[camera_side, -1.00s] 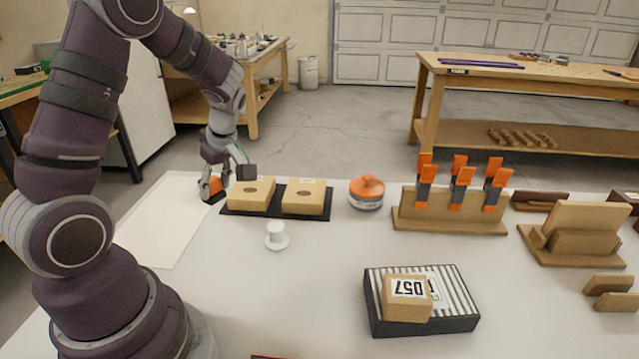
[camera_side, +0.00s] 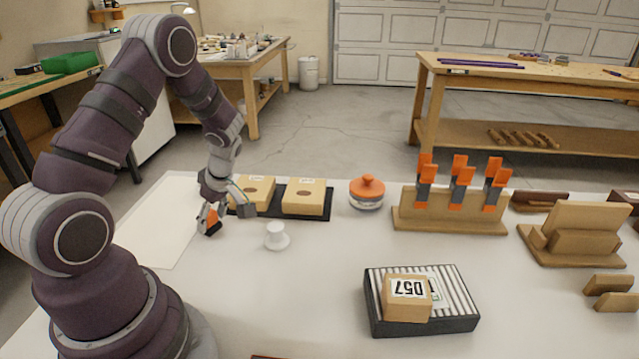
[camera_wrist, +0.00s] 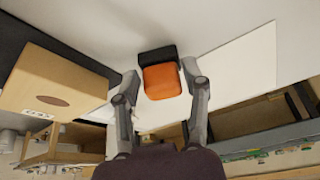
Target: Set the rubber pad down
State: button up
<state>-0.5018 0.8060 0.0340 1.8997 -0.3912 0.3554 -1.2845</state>
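The orange and black block, which I take to be the rubber pad (camera_side: 211,217), is between the fingers of my gripper (camera_side: 225,212), low over the white table just right of the pale sheet. In the wrist view the pad (camera_wrist: 161,81) shows its orange part toward me and a black end beyond. The fingers of my gripper (camera_wrist: 160,78) lie along its left and right sides and look shut on it. I cannot tell whether its underside touches the table.
A black mat (camera_side: 321,213) with two tan boxes (camera_side: 303,197) is just behind and right of my gripper. The pale sheet (camera_side: 165,225) to the left is bare. An orange-lidded jar (camera_side: 367,192) is farther right.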

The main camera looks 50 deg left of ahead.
jog(key=shift+o, duration=1)
jog(key=shift+r, duration=0.2)
jog(key=v, duration=1.2)
jog(key=s+d+r+m+t+h, duration=0.1)
jog(key=d+r+m+t+h, duration=0.1)
jog(key=d+m, duration=0.6)
jog(key=s+d+r+m+t+h, duration=0.2)
jog(key=d+r+m+t, duration=0.3)
jog(key=m, duration=0.9)
jog(key=d+r, duration=0.1)
jog(key=d, duration=0.2)
jog(key=shift+s+d, duration=0.25)
